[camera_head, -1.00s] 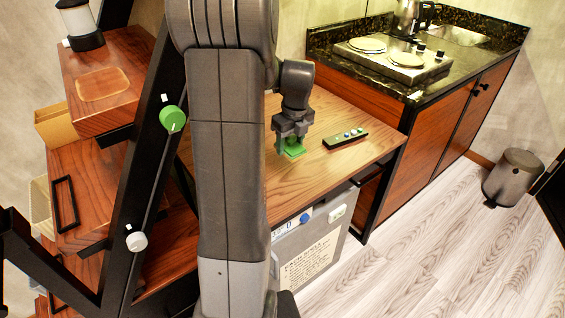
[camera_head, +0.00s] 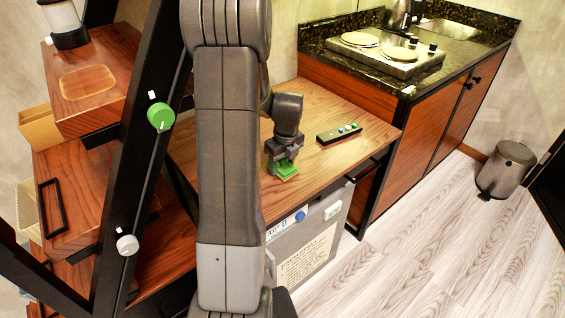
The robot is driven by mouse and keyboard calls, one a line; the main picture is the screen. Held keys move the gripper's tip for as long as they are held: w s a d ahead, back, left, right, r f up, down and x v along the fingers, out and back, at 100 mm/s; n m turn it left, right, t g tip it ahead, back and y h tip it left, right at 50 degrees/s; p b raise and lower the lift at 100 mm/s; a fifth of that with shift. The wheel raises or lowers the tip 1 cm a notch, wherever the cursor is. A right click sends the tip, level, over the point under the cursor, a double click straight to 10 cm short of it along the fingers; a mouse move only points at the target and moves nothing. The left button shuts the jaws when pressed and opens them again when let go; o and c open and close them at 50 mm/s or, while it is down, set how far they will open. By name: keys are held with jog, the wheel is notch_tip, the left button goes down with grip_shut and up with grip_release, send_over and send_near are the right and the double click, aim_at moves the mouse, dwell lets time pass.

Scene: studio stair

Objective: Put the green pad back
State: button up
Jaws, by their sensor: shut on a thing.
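The green pad (camera_head: 286,172) is a small bright green block at the tip of my gripper (camera_head: 282,164). My gripper points down over the wooden desk top and is shut on the pad. The pad is low over the desk; I cannot tell whether it touches the surface. The wooden desk (camera_head: 330,101) lies under my gripper. A dark strip with several small coloured buttons (camera_head: 339,134) lies on the desk to the right of my gripper. My own arm hides the left part of the desk.
A grey box with a printed label (camera_head: 306,258) stands under the desk. A stair with wooden treads (camera_head: 120,50) and a black rail with a green knob (camera_head: 160,117) and a white knob (camera_head: 127,245) is at left. A counter with a hob (camera_head: 387,55) is behind. A bin (camera_head: 507,169) stands at right.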

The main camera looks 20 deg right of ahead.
aim_at(286, 159)
jog(key=o, duration=0.9)
jog(key=shift+f, duration=0.1)
jog(key=r, duration=0.4)
jog(key=s+r, duration=0.1)
jog(key=r, duration=0.3)
jog(key=r+p, duration=0.1)
jog(key=r, duration=0.3)
jog(key=shift+s+d+r, duration=0.15)
jog(key=shift+s+d, duration=0.05)
